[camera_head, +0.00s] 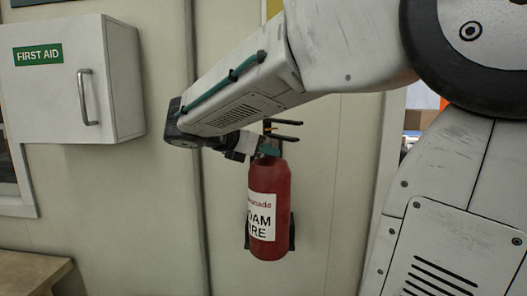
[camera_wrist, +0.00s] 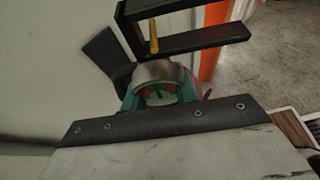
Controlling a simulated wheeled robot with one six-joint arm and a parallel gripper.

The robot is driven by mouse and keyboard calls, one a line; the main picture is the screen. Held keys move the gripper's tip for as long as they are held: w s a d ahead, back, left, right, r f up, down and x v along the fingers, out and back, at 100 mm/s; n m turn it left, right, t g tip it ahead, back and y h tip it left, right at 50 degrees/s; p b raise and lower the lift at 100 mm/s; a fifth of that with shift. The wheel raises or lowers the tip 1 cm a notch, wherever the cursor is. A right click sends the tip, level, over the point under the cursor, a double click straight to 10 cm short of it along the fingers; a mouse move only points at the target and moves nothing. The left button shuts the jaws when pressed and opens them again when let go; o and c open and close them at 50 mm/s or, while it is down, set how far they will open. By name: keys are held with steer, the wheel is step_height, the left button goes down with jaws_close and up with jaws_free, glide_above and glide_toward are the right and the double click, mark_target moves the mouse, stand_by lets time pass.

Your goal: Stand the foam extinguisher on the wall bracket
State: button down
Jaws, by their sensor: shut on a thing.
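The red foam extinguisher (camera_head: 270,185) hangs upright close to the wall, its white label facing left of the camera. My gripper (camera_head: 268,150) is shut on its neck, just below the black handle levers. In the wrist view, the green fingertips of my gripper (camera_wrist: 160,93) sit on both sides of the extinguisher's silver neck (camera_wrist: 159,72), with a yellow pin above. A dark part, seemingly the wall bracket (camera_head: 292,234), shows behind the lower body of the extinguisher. Most of it is hidden, and I cannot tell whether the extinguisher rests on it.
A white first aid cabinet (camera_head: 85,75) is on the wall at left. A wooden surface (camera_head: 35,272) is at the lower left. The pale wall (camera_head: 340,200) is bare right of the extinguisher. The wrist view shows open grey floor (camera_wrist: 275,60) at right.

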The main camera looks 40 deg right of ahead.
steer(key=w+d, duration=0.6)
steer(key=shift+d+f, duration=0.4)
stand_by(0.7)
steer(key=c, duration=1)
jaws_free()
steer(key=shift+f, duration=0.1)
steer(key=v, duration=0.8)
